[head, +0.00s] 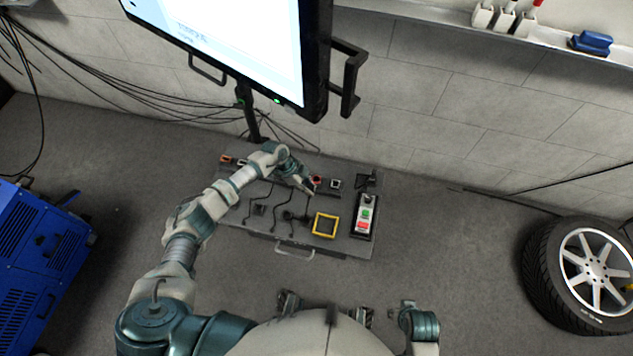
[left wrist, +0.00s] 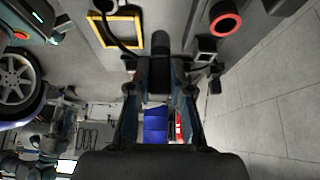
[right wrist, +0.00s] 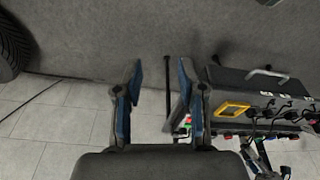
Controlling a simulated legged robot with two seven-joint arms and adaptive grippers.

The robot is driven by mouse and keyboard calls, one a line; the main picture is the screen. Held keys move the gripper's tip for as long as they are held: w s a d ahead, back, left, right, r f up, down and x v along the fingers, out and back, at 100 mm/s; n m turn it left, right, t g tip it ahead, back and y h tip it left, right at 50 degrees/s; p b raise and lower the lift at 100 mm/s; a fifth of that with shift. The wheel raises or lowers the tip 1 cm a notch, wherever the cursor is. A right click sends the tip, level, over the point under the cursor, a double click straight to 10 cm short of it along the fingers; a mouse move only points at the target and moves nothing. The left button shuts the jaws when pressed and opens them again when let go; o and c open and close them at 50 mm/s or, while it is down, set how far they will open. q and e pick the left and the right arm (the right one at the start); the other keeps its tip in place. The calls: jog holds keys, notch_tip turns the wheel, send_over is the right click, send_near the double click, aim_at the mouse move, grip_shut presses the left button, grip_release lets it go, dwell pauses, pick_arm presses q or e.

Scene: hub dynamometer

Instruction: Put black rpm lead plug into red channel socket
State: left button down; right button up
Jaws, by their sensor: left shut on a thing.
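My left gripper (head: 306,188) is over the dark panel (head: 345,244), close to the red-ringed socket (head: 317,181). In the left wrist view, its fingers (left wrist: 157,88) are shut on a black plug (left wrist: 160,45), whose rounded end projects beyond the fingertips. The red-ringed socket (left wrist: 226,26) lies to the right of the plug in that view, with a gap between them in the picture. The plug is too small to make out in the head view. My right gripper (right wrist: 158,85) is open and empty in the right wrist view, away from the panel.
A yellow square frame (head: 325,224) and a box with green and red buttons (head: 363,215) are on the panel. Several black leads lie across it. A monitor (head: 240,45) stands behind. A wheel (head: 583,272) is at right and a blue machine (head: 38,240) at left.

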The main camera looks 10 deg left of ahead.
pick_arm(q)
jog(key=shift+w, duration=0.15)
jog(key=w+b, duration=0.6)
jog(key=w, duration=0.1)
jog(key=shift+w+b, duration=0.3)
jog(key=shift+w, duration=0.05)
pick_arm(e)
jog(key=w+a+r+t+y, duration=0.1)
jog(key=w+a+r+t, duration=0.2)
jog(key=w+r+t, duration=0.2)
jog(key=w+a+r+t+y, duration=0.2)
jog(key=w+r+t, duration=0.3)
jog(key=w, duration=0.6)
jog(key=shift+a+t, duration=0.6)
jog(key=shift+t, duration=0.4)
jog(key=shift+w, duration=0.1)
pick_arm(q)
jog(key=shift+f, duration=0.45)
pick_arm(e)
jog(key=shift+w+f, duration=0.1)
pick_arm(q)
jog(key=shift+f, duration=0.1)
